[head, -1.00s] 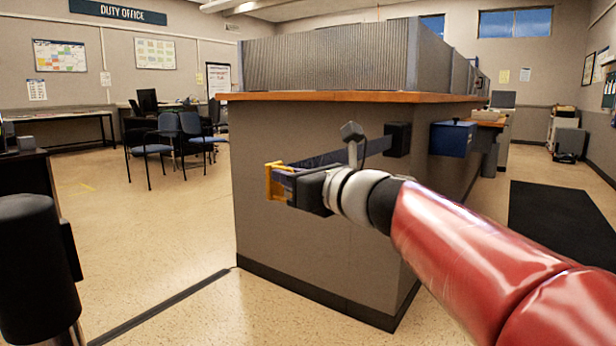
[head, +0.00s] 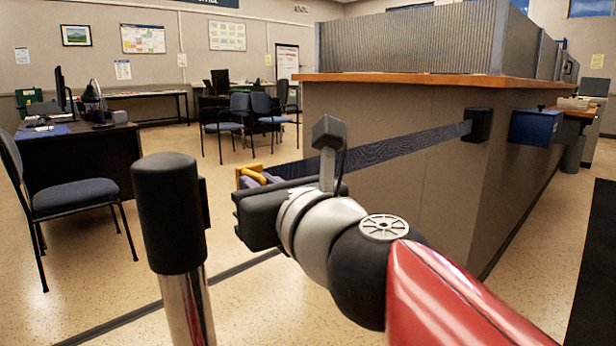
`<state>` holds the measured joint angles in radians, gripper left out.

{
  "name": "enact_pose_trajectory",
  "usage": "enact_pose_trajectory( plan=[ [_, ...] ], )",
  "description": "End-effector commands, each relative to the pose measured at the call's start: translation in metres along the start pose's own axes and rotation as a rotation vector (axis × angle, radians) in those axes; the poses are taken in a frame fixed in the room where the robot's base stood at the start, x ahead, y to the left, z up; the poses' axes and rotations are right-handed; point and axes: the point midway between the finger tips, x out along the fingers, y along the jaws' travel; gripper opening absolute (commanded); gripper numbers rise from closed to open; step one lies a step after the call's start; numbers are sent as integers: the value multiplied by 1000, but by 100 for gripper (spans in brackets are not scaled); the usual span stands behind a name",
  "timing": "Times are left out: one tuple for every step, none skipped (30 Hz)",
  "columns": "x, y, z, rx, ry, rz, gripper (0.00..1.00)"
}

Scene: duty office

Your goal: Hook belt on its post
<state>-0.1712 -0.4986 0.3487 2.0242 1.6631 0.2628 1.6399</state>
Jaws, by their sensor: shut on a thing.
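The dark blue belt (head: 400,142) stretches from a black wall unit (head: 478,124) on the counter's side to my gripper (head: 250,182). My gripper is shut on the belt's end, where a yellow piece (head: 252,172) and a bit of purple show past the fingers. The fingers themselves are largely hidden behind the gripper body. The post (head: 168,215) stands upright to the left of my gripper, with a black top on a chrome pole. A small black fitting (head: 204,203) is on the post's right side, facing my gripper. A gap separates gripper and post in the picture.
The grey counter (head: 420,190) with a wooden top stands right of my arm. A blue box (head: 535,127) is fixed on its side. A chair (head: 65,195) and desk (head: 85,155) stand behind the post at left. Floor between post and counter is clear.

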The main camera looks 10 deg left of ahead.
Motion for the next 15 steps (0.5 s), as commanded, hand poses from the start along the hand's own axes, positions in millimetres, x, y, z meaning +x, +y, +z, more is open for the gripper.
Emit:
enact_pose_trajectory(
  plan=[
    [0,1,-2,2,3,-3,0],
    [-1,2,-2,2,3,-3,0],
    [-1,3,-2,2,3,-4,0],
    [-1,3,-2,2,3,-4,0],
    [-1,4,-2,2,3,-4,0],
    [-1,4,-2,2,3,-4,0],
    [-1,4,-2,2,3,-4,0],
    [-1,4,-2,2,3,-4,0],
    [-1,4,-2,3,3,-4,0],
    [-1,4,-2,3,3,-4,0],
    [-1,4,-2,3,3,-3,0],
    [-1,4,-2,3,3,-3,0],
    [-1,4,-2,3,3,-3,0],
    [-1,4,-2,3,3,-3,17],
    [-1,4,-2,2,3,-3,22]
  ],
)
